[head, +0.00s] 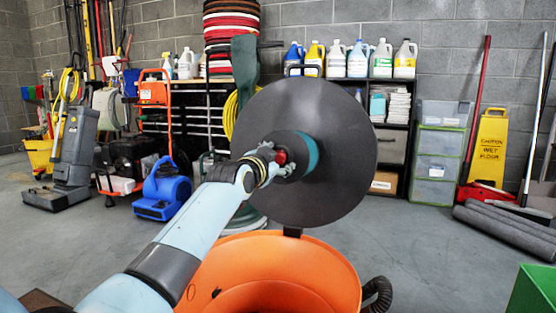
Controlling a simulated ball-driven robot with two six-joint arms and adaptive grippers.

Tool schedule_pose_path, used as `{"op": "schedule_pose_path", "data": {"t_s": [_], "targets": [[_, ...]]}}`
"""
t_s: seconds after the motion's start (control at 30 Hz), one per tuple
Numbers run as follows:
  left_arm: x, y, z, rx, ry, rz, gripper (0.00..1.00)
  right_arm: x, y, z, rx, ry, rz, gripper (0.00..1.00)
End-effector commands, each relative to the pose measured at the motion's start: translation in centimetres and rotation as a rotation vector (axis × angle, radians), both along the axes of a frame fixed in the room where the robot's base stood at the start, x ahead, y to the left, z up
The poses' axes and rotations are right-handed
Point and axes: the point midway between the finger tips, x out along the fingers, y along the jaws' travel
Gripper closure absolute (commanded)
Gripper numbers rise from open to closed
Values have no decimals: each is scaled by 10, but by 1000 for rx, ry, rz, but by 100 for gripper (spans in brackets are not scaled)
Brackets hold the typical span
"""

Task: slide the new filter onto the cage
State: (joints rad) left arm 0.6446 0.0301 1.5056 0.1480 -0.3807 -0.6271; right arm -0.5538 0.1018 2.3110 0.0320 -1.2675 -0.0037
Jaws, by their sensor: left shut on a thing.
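A large dark round lid (335,110) stands tilted up above an open orange drum (320,262), its flat face towards me. A short round piece with a dark end and a teal band (312,152), which looks like the filter, is in front of the middle of the lid. A small red part (281,157) shows at its near end. My left gripper (276,167) is shut on this piece at its near end. The cage cannot be made out apart from it, and I cannot tell how far the piece is around it. My right gripper is not in view.
A black corrugated hose (378,294) is right of the drum. A green bin (533,292) is at the lower right. A blue blower (167,190) and a floor machine (75,160) stand left; shelves with jugs (358,60) stand behind.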

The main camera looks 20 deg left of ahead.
Motion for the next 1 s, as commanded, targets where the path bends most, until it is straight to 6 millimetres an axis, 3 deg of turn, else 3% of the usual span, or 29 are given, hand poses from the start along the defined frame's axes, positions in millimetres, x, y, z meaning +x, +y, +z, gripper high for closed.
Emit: {"op": "schedule_pose_path", "data": {"t_s": [0.33, 0.37, 0.53, 0.87, 1.0], "targets": [[0, 0, 1, 0, -2, 0, 99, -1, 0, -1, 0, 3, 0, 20], [0, 0, 1, 0, -2, 0, 39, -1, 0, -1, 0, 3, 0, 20], [0, 0, 0, 0, -1, 0, 17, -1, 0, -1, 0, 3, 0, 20], [-2, 0, -1, 0, 1, 0, 16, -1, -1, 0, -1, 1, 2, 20], [-19, 1, 0, 1, 0, 0, 16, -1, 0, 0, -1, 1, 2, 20]]}}
